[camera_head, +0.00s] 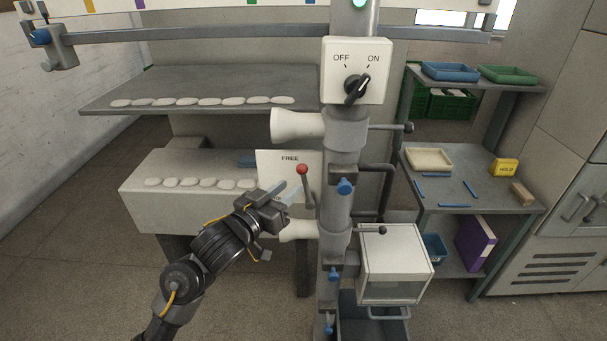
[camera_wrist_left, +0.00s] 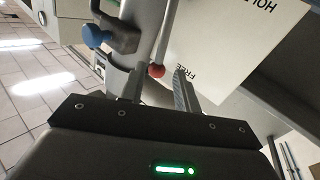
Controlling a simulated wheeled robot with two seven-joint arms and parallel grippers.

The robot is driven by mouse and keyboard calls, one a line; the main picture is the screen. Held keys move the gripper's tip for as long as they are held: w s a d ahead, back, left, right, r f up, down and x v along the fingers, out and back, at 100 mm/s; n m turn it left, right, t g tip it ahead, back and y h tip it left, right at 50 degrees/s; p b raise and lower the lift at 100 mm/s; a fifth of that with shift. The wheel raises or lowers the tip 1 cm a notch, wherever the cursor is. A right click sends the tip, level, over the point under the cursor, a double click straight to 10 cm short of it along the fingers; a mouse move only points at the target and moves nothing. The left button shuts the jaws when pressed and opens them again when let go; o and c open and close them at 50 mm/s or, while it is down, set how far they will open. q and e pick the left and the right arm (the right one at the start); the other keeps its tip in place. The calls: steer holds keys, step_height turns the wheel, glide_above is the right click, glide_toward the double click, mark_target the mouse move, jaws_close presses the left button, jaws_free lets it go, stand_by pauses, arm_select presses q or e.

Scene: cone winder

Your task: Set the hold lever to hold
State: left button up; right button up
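The hold lever (camera_head: 306,186) is a grey arm with a red ball knob (camera_head: 302,169) on a white plate (camera_head: 275,164). The knob is up, near the printed word FREE. In the left wrist view, HOLD is printed at the plate's other end, and the red knob (camera_wrist_left: 157,71) appears between my finger lines, beyond the tips. My left gripper (camera_head: 289,194) is open and empty, just left of the lever and below the knob; I see no clear contact. The HOLD end of the plate is hidden in the head view. My right gripper is not in view.
A grey post (camera_head: 337,205) with blue knobs stands right of the lever. White cones (camera_head: 297,125) stick out above and below the plate. An OFF/ON switch box (camera_head: 356,72) sits higher. A white box (camera_head: 395,263) is lower right. Shelves with trays stand further right.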

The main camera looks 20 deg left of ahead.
mark_target(302, 177)
arm_select(q)
steer(key=p+x, duration=0.1)
steer(key=x, duration=0.6)
jaws_close()
